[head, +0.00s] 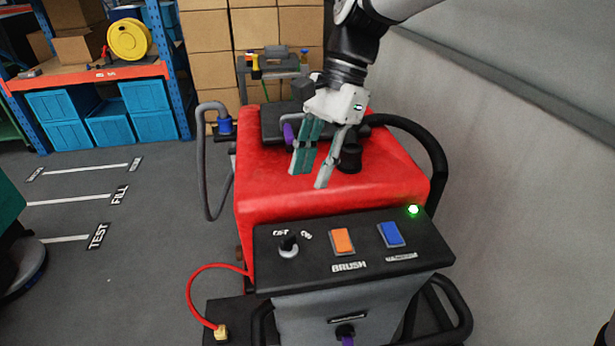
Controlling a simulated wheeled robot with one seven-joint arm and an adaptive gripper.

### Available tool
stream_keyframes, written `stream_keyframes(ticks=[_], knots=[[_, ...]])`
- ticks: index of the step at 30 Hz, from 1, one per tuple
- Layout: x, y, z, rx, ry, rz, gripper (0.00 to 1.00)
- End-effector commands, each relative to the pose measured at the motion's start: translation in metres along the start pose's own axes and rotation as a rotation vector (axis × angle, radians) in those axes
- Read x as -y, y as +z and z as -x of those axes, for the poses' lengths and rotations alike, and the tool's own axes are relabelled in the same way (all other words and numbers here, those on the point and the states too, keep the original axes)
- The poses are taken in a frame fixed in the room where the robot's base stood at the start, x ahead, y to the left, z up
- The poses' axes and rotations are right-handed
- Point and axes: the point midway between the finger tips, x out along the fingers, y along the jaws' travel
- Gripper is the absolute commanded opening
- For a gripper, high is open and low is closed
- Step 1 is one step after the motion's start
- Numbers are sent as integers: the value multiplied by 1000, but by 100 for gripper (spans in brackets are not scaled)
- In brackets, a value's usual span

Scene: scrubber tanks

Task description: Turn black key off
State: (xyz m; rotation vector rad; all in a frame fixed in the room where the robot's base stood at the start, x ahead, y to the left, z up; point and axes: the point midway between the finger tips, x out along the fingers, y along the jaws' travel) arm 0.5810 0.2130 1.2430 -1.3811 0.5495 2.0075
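The black key (288,242) sits in a pale round base at the left end of the dark control panel (370,272) on the red machine. Small white labels, seemingly OFF and ON, stand above it. The key's exact turn is too small to tell. My gripper (311,180) hangs above the red top of the machine, behind the panel and up from the key in the picture. Its fingers point down, with a gap between them and nothing held. It is apart from the key.
An orange BRUSH switch (342,241) and a blue switch (391,234) sit right of the key. A green light (413,210) is lit. A black knob (350,158) stands near my fingers. A red cable (198,290) loops at left. A wall (520,150) bounds the right.

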Motion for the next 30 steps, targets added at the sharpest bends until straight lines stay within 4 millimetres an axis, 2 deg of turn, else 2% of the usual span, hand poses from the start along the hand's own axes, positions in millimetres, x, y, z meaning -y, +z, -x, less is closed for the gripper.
stream_keyframes(ticks=[8, 21, 25, 30], knots=[[5, 3, -19, 26, 11, -23, 31], [3, 5, -102, 25, 12, -22, 31], [3, 5, -122, 24, 11, -21, 31], [4, 5, -137, 22, 9, -20, 31]])
